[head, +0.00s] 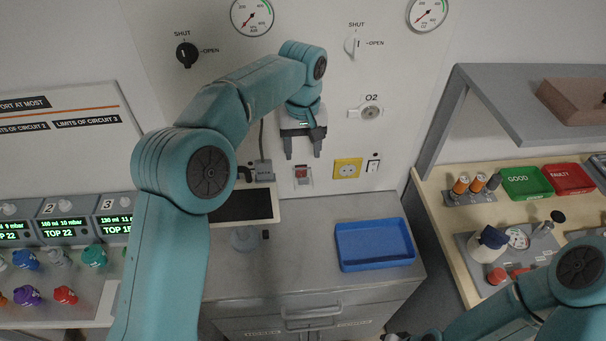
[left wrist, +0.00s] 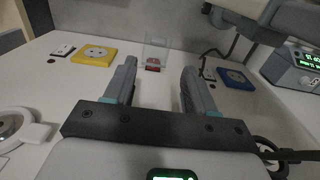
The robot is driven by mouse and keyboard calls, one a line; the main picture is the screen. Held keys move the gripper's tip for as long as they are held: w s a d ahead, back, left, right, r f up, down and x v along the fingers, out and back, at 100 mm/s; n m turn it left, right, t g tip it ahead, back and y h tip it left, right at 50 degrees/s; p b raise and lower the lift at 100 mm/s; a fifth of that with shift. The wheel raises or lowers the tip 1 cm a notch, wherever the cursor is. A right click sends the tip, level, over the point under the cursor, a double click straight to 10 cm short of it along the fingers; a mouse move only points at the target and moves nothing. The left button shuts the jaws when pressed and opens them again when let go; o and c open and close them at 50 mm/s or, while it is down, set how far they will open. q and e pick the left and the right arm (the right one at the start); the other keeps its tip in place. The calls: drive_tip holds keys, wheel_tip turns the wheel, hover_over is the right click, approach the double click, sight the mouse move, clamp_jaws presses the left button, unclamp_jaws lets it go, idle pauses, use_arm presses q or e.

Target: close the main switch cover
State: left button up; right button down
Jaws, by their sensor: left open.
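The main switch is a small red switch (head: 302,173) on the wall panel, also seen in the left wrist view (left wrist: 153,66). Its clear cover (left wrist: 156,46) shows in the left wrist view as a see-through box beyond the red switch, swung away from it. In the head view the cover is too faint to tell its angle. My left gripper (head: 303,154) is open and empty, just above the switch. In the left wrist view its two fingers (left wrist: 158,78) point toward the switch and cover, apart from both.
A yellow socket (head: 347,168) and a white rocker switch (head: 373,166) sit right of the main switch. The O2 outlet (head: 370,112) is above right. Below stands a grey counter (head: 305,212) with a blue tray (head: 374,244). A dark screen (head: 245,205) is at left.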

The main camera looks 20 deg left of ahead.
sight(304, 179)
use_arm(q)
wheel_tip(304, 179, down, 9)
drive_tip(key=shift+d+f+p, duration=0.1)
drive_tip(key=shift+p, duration=0.6)
drive_tip(key=shift+w+d+f, duration=0.1)
drive_tip(key=shift+w+f, duration=0.15)
drive_tip(key=shift+f, duration=0.1)
drive_tip(key=shift+s+r, duration=0.2)
drive_tip(key=shift+s, duration=0.15)
drive_tip(key=c, duration=0.5)
clamp_jaws()
